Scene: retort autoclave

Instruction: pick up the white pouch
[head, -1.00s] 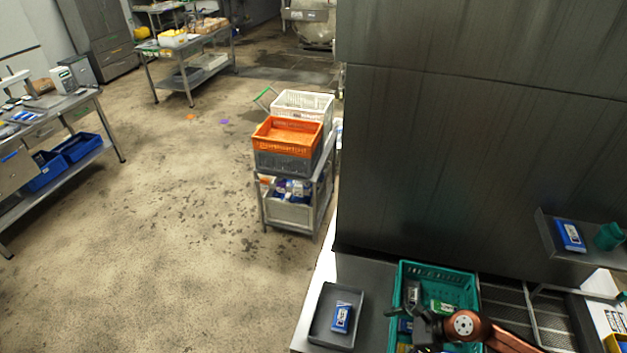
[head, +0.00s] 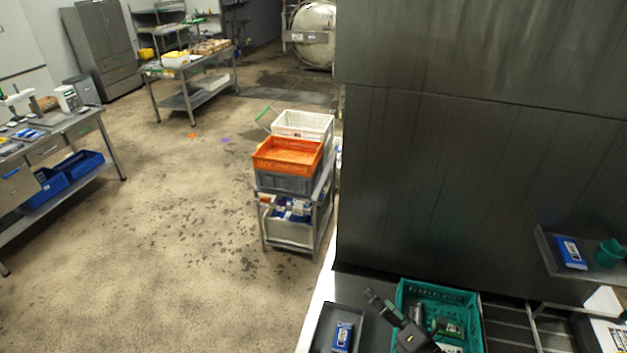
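A teal crate (head: 478,312) stands on the counter at the bottom right of the head view with several pouches in it. A green-and-white pouch (head: 447,328) and a dark pouch (head: 415,312) show inside. A whitish patch (head: 452,348) shows at the bottom edge; I cannot tell if it is the white pouch. My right gripper (head: 385,308), dark grey, reaches over the crate's left wall, its tip above the gap beside the grey tray. Whether it is open or holds anything is unclear. My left gripper is out of view.
A grey tray (head: 322,335) with a blue-and-white pouch (head: 343,336) lies left of the crate. A raised shelf (head: 548,250) at right holds a blue pouch (head: 571,252) and a teal cup (head: 609,252). A tall dark panel (head: 480,180) rises behind the counter.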

